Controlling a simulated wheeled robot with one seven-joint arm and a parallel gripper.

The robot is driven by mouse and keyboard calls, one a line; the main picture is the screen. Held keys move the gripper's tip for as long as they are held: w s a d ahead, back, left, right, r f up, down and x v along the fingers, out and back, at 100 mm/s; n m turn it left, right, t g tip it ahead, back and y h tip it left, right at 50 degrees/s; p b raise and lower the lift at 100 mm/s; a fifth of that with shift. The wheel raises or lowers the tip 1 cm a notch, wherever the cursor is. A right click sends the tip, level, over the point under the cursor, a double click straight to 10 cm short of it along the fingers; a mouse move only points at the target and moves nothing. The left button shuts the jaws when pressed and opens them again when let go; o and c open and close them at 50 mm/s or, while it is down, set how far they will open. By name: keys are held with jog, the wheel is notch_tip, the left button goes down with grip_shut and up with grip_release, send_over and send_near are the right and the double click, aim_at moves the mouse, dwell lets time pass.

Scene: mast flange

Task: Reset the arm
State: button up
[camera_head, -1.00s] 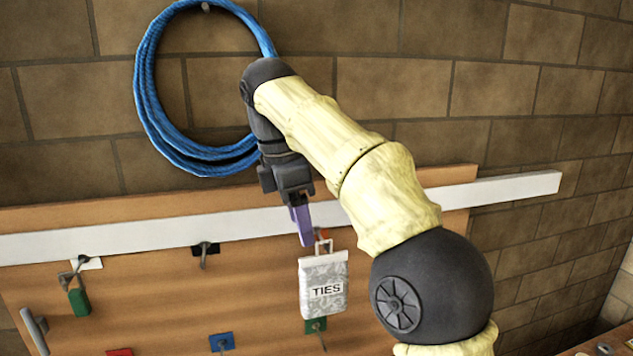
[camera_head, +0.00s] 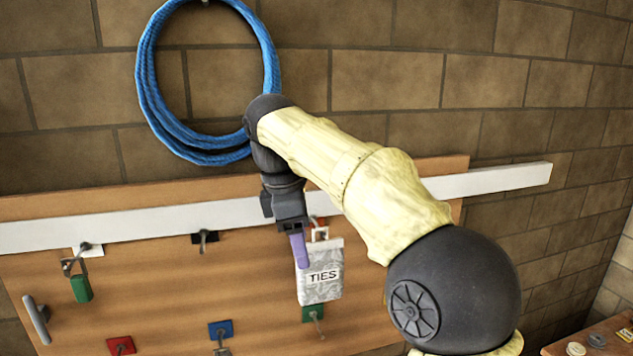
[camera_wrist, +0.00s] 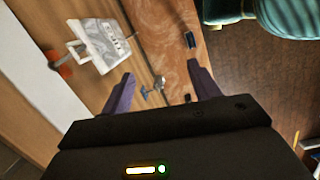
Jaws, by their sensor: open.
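My gripper (camera_head: 300,250) is in front of the wooden board, beside the upper left part of the grey bag marked TIES (camera_head: 320,275). In the wrist view its two purple fingers (camera_wrist: 160,88) are spread apart with nothing held between them. The bag (camera_wrist: 102,45) shows at the upper left there, outside the fingers, hanging by its white loop from a reddish hook (camera_wrist: 62,68). My arm hides part of the board and wall.
The wooden board (camera_head: 150,300) bears a white rail (camera_head: 150,225), hooks on coloured plates and a green padlock-like item (camera_head: 81,289). A blue rope coil (camera_head: 150,90) hangs on the brick wall. A table (camera_head: 600,340) with small items is at lower right. A teal object (camera_wrist: 285,25) shows in the wrist view.

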jog(key=s+d+f+m+y+b, duration=0.1)
jog(key=d+f+m+b, duration=0.25)
jog(key=f, duration=0.75)
jog(key=s+d+f+m+b, duration=0.15)
jog(key=d+f+m, duration=0.35)
jog(key=f, duration=0.7)
jog(key=s+d+f+m+b, duration=0.2)
jog(key=s+d+f+m, duration=0.2)
jog(key=f, duration=0.4)
jog(key=s+d+f+m+t+y+b, duration=0.1)
jog(key=s+d+f+m+b, duration=0.2)
jog(key=s+d+f+m, duration=0.2)
jog(key=s+f+m, duration=0.1)
jog(key=s+f, duration=0.2)
jog(key=shift+d+t, duration=0.3)
jog(key=shift+m, duration=0.25)
jog(key=shift+c, duration=0.2)
